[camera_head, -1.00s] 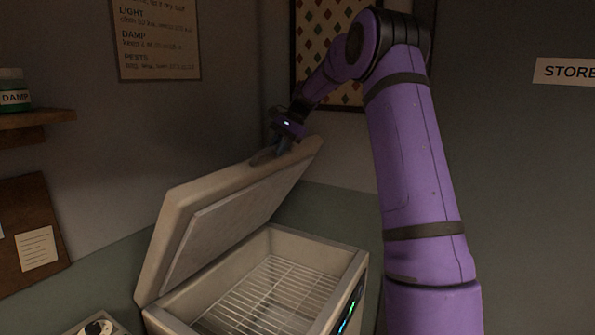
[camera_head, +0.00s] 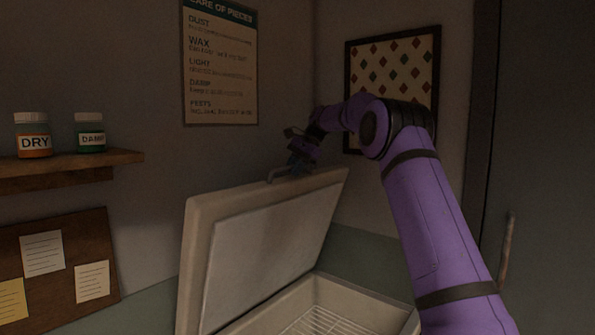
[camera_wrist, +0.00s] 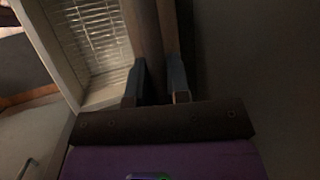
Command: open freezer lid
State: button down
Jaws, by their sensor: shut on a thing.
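The freezer lid (camera_head: 270,240) is raised and tilted back, its pale inner panel facing the camera in the head view. The freezer body (camera_head: 385,312) shows below it, with a wire rack (camera_head: 318,324) inside. A handle (camera_head: 280,175) sits on the lid's top edge. My gripper (camera_head: 298,165) is at that handle, shut on it; the exact contact is small and dark. In the wrist view, the two fingers of my gripper (camera_wrist: 156,90) straddle a dark bar, and the rack (camera_wrist: 88,38) shows beyond to the left.
A wooden shelf (camera_head: 75,168) on the left wall holds a DRY jar (camera_head: 33,137) and a DAMP jar (camera_head: 90,134). A notice board (camera_head: 60,265) hangs below. A door stands at right.

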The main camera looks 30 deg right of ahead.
jog(key=c, duration=1.1)
grip_release()
jog(key=v, duration=1)
jog(key=shift+d+r, duration=0.2)
jog(key=shift+r, duration=0.1)
jog(key=shift+s, duration=0.1)
